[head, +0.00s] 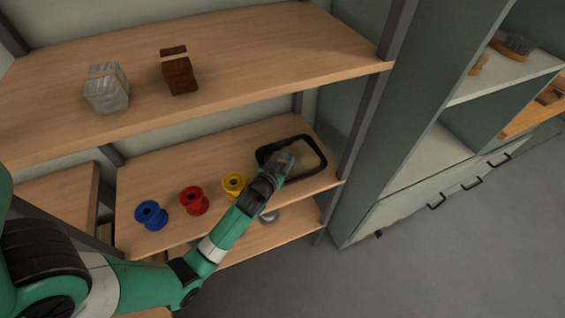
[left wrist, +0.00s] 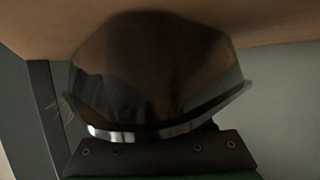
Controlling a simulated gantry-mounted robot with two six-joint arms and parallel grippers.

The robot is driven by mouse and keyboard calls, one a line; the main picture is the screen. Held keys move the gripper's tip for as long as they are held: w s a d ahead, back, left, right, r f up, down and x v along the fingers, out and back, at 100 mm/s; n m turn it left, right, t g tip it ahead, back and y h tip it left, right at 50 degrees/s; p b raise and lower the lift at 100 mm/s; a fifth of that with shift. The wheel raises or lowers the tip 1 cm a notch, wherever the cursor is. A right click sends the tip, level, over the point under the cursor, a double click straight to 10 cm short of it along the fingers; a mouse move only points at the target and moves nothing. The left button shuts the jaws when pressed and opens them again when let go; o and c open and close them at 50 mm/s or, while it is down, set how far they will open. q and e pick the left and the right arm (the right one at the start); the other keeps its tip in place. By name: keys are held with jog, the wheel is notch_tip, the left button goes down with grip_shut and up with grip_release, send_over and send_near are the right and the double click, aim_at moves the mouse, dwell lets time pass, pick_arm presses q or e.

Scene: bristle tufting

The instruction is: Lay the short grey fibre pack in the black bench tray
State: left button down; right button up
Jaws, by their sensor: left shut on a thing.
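The black bench tray (head: 322,163) lies on the middle shelf near its right end, with a pale inside. My left gripper (head: 283,168) reaches over the tray's near left part, shut on a small grey thing (head: 287,158), which looks like the short grey fibre pack. The fingers and arm partly hide it, and I cannot tell whether it touches the tray floor. My right gripper is not in view.
The upper shelf (head: 240,60) overhangs behind, with a banded grey bundle (head: 107,88) and a brown bundle (head: 178,72). Blue (head: 151,214), red (head: 194,200) and yellow (head: 233,185) spools stand left of the tray. A shelf post (head: 352,140) rises to its right.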

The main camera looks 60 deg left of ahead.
pick_arm(q)
jog(key=shift+f, duration=0.15)
jog(key=shift+c, duration=1.4)
grip_release()
jog(key=shift+s+d+r, duration=0.2)
jog(key=shift+r, duration=0.15)
jog(key=p+v, duration=0.4)
jog(key=v, duration=0.6)
jog(key=shift+s+d, duration=0.15)
jog(key=shift+s, duration=0.05)
jog(key=shift+s+d+r, duration=0.2)
jog(key=shift+s+d, duration=0.1)
jog(key=shift+s, duration=0.05)
